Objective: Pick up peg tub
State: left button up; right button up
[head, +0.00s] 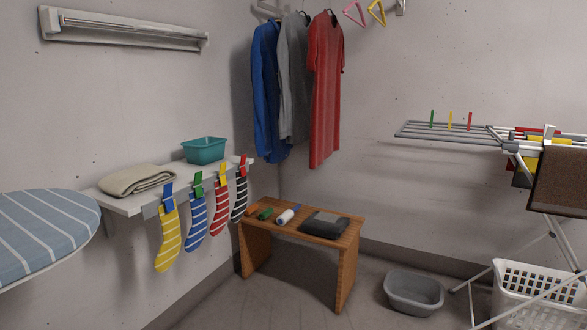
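A small teal tub (204,151) stands upright on the white wall shelf (125,205), near its far end. A larger grey tub (414,293) stands on the floor right of the wooden bench. I cannot tell from its look which one is the peg tub, and the teal tub's inside is mostly hidden. Neither of my grippers is in view.
A folded beige towel (138,180) lies left of the teal tub. Several striped socks (168,238) hang by pegs along the shelf's front edge. An ironing board (45,232) is at left, a wooden bench (344,246) in the middle, a drying rack (420,132) at right.

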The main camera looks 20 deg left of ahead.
aim_at(203, 152)
jog(key=i+u, duration=0.35)
jog(key=i, duration=0.25)
jog(key=i+l+u, duration=0.2)
jog(key=i+u, duration=0.15)
jog(key=i, duration=0.2)
jog(key=i+j+u, duration=0.15)
jog(key=u, duration=0.25)
jog(key=i+u, duration=0.55)
jog(key=u, duration=0.25)
jog(key=i+u, duration=0.25)
jog(key=u, duration=0.15)
jog(key=i+l+u, duration=0.2)
jog(key=u, duration=0.2)
